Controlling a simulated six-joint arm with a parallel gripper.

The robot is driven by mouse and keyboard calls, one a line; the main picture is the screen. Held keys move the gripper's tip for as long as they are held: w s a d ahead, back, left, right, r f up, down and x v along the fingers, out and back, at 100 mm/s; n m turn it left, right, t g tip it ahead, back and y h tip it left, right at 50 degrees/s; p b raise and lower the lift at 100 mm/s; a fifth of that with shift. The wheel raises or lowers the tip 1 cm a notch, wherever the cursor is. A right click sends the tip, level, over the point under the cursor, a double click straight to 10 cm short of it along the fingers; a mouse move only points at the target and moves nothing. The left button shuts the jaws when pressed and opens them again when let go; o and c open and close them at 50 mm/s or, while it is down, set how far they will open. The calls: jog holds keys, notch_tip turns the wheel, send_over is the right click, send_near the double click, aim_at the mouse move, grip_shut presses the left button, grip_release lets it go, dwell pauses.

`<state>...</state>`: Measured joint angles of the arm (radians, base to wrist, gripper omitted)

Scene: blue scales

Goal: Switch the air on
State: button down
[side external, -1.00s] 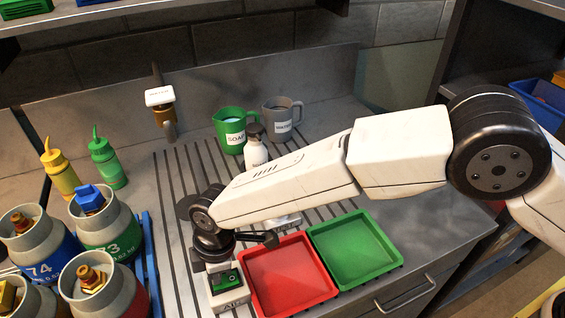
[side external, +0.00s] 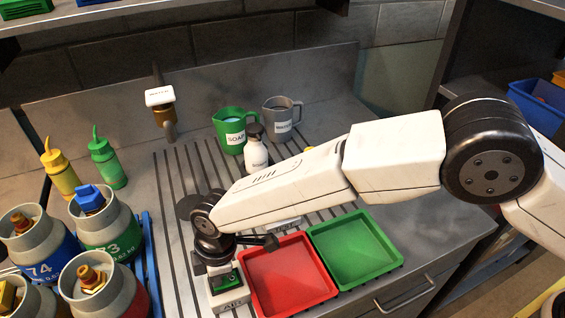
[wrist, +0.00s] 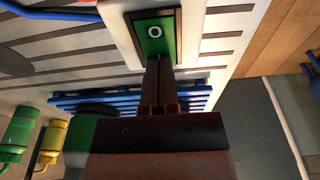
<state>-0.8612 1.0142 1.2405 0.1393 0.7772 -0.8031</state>
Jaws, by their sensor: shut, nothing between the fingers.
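The air switch (side external: 230,297) is a white box labelled AIR with a green rocker, at the front of the slatted metal top, left of the red tray. In the wrist view, the green rocker (wrist: 155,32) sits in a dark frame and its visible end bears a white ring mark. My gripper (wrist: 157,62) is shut and empty. Its fingertips are over the rocker's lower end in the wrist view and hide that end. Whether they touch it I cannot tell. In the side view, my gripper (side external: 222,272) is low over the switch box.
The red tray (side external: 290,277) and green tray (side external: 355,250) lie right of the switch. Green SOAP and grey jugs (side external: 283,115), a white bottle (side external: 256,150) and a WATER tap (side external: 160,98) are behind.

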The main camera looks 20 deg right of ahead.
dwell(0.3)
jog(key=shift+r, duration=3.45)
